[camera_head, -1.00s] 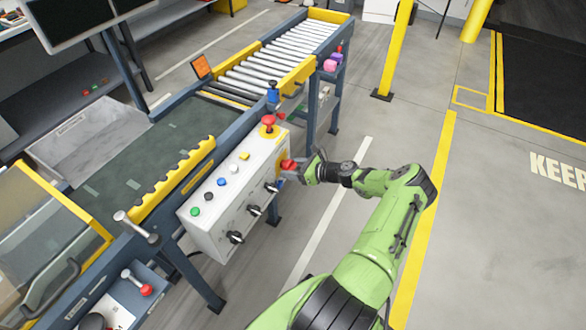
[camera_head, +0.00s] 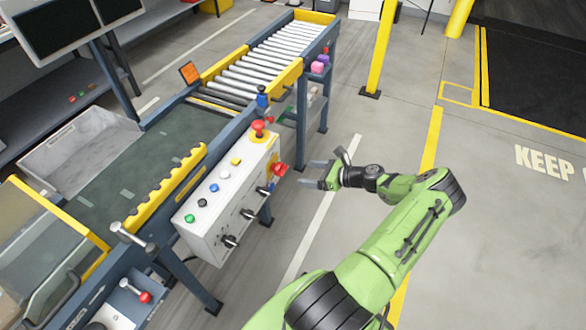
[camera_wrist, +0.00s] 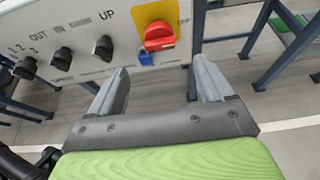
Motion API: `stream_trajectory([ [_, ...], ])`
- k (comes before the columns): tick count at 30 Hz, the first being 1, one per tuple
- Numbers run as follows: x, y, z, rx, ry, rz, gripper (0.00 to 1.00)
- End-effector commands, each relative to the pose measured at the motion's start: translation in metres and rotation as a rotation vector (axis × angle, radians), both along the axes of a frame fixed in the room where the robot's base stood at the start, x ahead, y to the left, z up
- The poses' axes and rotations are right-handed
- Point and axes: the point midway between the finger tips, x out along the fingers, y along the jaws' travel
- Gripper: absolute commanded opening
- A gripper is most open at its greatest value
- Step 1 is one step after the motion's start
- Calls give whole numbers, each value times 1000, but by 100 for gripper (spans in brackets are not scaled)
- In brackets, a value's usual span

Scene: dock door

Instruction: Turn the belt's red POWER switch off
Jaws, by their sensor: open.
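The red POWER switch (camera_head: 280,169) sticks out from the right end of the white control box (camera_head: 210,230). In the wrist view the red switch handle (camera_wrist: 159,36) sits on a yellow plate (camera_wrist: 157,14), lying roughly crosswise; its label is not readable. A small blue part (camera_wrist: 145,58) hangs just below it. My gripper (camera_head: 308,172) is open and empty, to the right of the switch and apart from it. In the wrist view its two fingers (camera_wrist: 160,70) point at the box, with the switch ahead between them.
Several black knobs (camera_wrist: 61,59) sit left of the switch on the same face. A red mushroom button (camera_head: 258,127) and several coloured buttons are on the box top. The roller conveyor (camera_head: 265,60) lies behind. Floor to the right is clear.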

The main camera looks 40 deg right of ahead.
Motion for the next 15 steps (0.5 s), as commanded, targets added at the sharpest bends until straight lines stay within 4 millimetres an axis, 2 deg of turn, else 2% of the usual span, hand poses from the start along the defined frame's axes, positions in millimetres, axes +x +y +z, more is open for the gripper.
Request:
stream_trajectory([
  [3,-24,-9,12,-1,1,-3,81],
  [6,-36,-13,17,1,0,-1,81],
  [15,-41,-14,17,1,0,2,81],
])
